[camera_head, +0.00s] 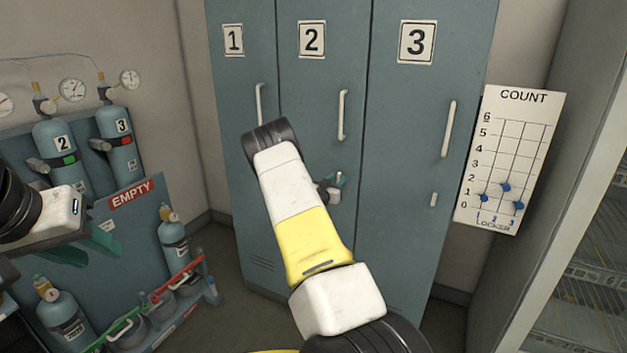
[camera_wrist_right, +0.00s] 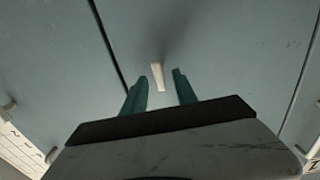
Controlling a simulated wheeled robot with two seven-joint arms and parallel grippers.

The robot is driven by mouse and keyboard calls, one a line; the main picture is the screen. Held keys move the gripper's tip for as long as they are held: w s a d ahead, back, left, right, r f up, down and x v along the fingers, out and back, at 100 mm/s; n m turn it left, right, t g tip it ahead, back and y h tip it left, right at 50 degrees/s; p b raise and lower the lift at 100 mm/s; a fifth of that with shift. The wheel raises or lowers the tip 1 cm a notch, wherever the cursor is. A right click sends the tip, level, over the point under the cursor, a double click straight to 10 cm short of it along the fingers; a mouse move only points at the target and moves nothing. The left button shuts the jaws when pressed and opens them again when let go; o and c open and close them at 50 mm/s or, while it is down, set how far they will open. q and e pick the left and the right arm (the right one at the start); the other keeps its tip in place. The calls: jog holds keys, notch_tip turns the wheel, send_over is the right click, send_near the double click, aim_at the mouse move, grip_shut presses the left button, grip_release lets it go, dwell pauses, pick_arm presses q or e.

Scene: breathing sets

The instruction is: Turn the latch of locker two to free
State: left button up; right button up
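Locker two (camera_head: 306,92) is the middle blue-grey door, shut, with a white handle (camera_head: 342,115). In the right wrist view a small pale latch (camera_wrist_right: 157,76) stands on the door, nearly upright and slightly tilted. The right gripper's two teal fingers (camera_wrist_right: 161,82) are apart on either side of it in the picture, with a gap at each side. I cannot tell how deep they reach. My left gripper (camera_head: 84,247) is at the left, its teal fingers apart and empty.
Locker one (camera_head: 234,80) and locker three (camera_head: 415,100) flank locker two; locker three has its own pale latch (camera_head: 434,199). A COUNT board (camera_head: 510,150) hangs at right. Gas cylinders (camera_head: 60,150) and an EMPTY rack (camera_head: 135,235) stand at left, near my left gripper.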

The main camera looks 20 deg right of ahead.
jog(key=shift+d, duration=0.1)
grip_shut()
jog(key=shift+m, duration=0.3)
jog(key=m, duration=0.3)
jog(key=shift+m, duration=0.3)
jog(key=m, duration=0.4)
jog(key=shift+s+d+f+m, duration=0.1)
jog(key=shift+m, duration=0.2)
jog(key=shift+f+m, duration=0.2)
jog(key=shift+m, duration=4.3)
